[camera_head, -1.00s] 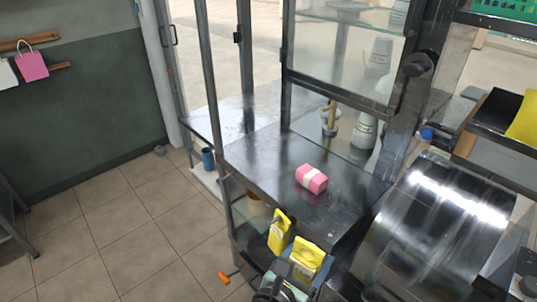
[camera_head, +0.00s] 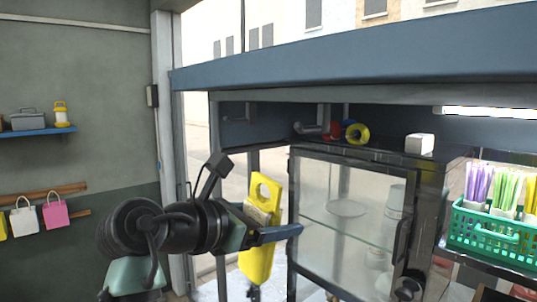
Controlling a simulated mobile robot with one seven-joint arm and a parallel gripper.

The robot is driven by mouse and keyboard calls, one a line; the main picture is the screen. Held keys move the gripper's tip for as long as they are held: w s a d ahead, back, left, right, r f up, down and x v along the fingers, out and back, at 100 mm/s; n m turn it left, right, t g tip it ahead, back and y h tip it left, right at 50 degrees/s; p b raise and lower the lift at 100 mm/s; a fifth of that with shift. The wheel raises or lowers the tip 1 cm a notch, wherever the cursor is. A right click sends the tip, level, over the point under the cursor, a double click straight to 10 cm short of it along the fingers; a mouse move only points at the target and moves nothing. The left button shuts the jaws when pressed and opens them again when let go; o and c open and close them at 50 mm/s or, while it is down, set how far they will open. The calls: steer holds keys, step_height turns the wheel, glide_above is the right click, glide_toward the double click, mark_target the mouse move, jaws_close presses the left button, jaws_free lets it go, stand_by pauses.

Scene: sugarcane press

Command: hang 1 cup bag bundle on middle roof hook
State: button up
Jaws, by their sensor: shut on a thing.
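A yellow cup bag bundle (camera_head: 257,264), with a hole near its top and a pale band around it, hangs upright in the middle of the camera_head view. My gripper (camera_head: 276,235) is shut on it. A finger crosses in front of the bundle and hides part of its middle. The roof (camera_head: 350,65) of the stall is a long blue-grey beam above and to the right. Dark bracket-like shapes show under it, one at left (camera_head: 250,112) and one further right (camera_head: 322,118). I cannot tell which is the middle roof hook. The bundle is below them and apart from them.
A glass cabinet (camera_head: 345,215) stands right of the bundle, with a yellow roll (camera_head: 357,133), a red roll (camera_head: 334,130) and a white box (camera_head: 419,144) on top. A green basket (camera_head: 490,235) of straws is at right. Paper bags (camera_head: 55,210) hang on the left wall.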

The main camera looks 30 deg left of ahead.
steer(key=shift+m+h, duration=0.3)
steer(key=r, duration=0.3)
steer(key=s+r+p, duration=0.1)
steer(key=r, duration=0.2)
steer(key=r+p, duration=0.1)
steer(key=r, duration=0.3)
steer(key=shift+s, duration=0.3)
steer(key=x, duration=1)
steer(key=shift+w+d+r, duration=0.2)
steer(key=shift+d+r, duration=0.15)
steer(key=shift+d, duration=0.05)
steer(key=o, duration=1.2)
steer(key=shift+c, duration=0.2)
